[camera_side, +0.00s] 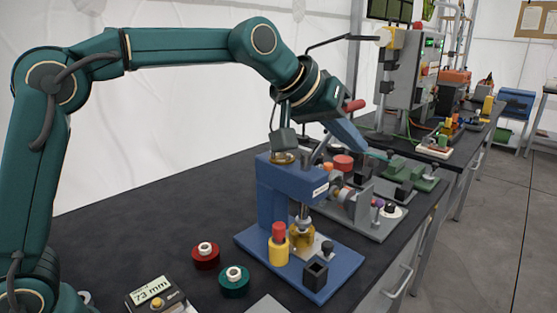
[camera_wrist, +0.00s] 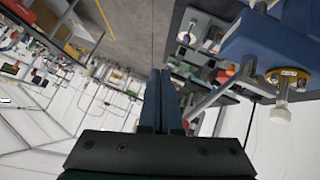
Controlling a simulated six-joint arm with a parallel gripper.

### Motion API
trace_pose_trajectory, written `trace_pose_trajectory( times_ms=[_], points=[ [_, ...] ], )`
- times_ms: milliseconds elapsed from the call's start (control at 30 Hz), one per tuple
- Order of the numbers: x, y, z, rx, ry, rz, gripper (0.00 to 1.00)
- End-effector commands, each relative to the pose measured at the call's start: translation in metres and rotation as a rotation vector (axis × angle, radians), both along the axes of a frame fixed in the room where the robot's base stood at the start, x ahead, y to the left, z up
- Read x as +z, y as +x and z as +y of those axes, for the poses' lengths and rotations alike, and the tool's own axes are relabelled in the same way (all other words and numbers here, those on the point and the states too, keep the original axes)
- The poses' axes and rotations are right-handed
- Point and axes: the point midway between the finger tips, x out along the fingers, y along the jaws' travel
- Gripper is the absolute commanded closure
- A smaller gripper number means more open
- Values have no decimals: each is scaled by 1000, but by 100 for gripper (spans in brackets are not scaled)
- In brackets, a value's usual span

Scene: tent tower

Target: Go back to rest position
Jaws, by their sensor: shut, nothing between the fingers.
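My gripper (camera_side: 372,152) is raised above the bench behind the blue press (camera_side: 272,207), its fingers pointing right and downward in the side view. In the wrist view my gripper (camera_wrist: 160,73) has its two dark fingers side by side, shut with nothing between them. The press also shows at the upper right of the wrist view (camera_wrist: 262,42), beside the fingers and apart from them. In the side view the fingertips overlap the green fixtures behind, so I cannot tell how far apart they are.
A yellow cylinder with a red top (camera_side: 279,250) and a black square holder (camera_side: 315,274) stand on the press base. A red ring (camera_side: 206,257), a teal ring (camera_side: 234,282) and a 73 mm display (camera_side: 152,292) are at the front. A grey control box (camera_side: 403,75) stands behind.

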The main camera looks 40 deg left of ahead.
Motion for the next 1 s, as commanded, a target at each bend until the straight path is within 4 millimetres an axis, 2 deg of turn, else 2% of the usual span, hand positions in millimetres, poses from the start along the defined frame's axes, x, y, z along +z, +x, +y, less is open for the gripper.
trace_pose_trajectory(
  times_ms=[267, 367, 467, 567, 733, 867, 1000],
  points=[
    [3, 0, 2, 4, -1, -7, 100],
    [22, -4, 7, 15, -8, -49, 100],
    [41, -21, 20, 35, -8, -80, 100],
    [49, -51, 35, 53, 13, -84, 100],
    [34, -111, 60, 66, 80, -42, 100],
    [6, -160, 75, 62, 144, 17, 100],
    [-37, -210, 88, 44, 213, 104, 100]
  ],
)
